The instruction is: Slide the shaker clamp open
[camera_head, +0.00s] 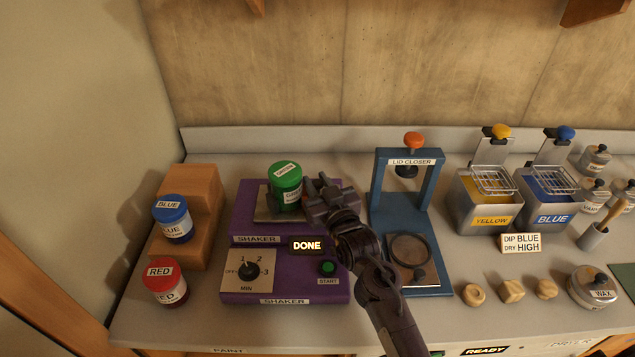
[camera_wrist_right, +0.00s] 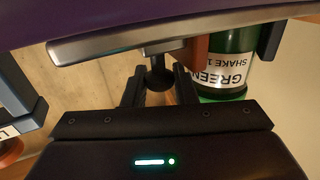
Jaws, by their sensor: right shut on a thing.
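The purple shaker (camera_head: 245,210) stands at the left of the bench, with a lit DONE sign (camera_head: 307,245) on its front. A green tin (camera_head: 286,188) sits upright on its metal plate; its label shows upside down in the right wrist view (camera_wrist_right: 222,75). My right gripper (camera_head: 322,195) is at the tin's right side and hides most of the clamp in the head view. In the right wrist view its fingers (camera_wrist_right: 158,88) are shut on the dark round clamp knob (camera_wrist_right: 157,77). A brown clamp part (camera_wrist_right: 200,60) is close against the tin. My left gripper is out of view.
A blue tin (camera_head: 173,218) and a red tin (camera_head: 165,282) stand left on and by wooden steps (camera_head: 198,180). The blue lid closer (camera_head: 437,190) stands close right of my arm. Yellow (camera_head: 480,215) and blue dip tanks (camera_head: 548,212) stand further right.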

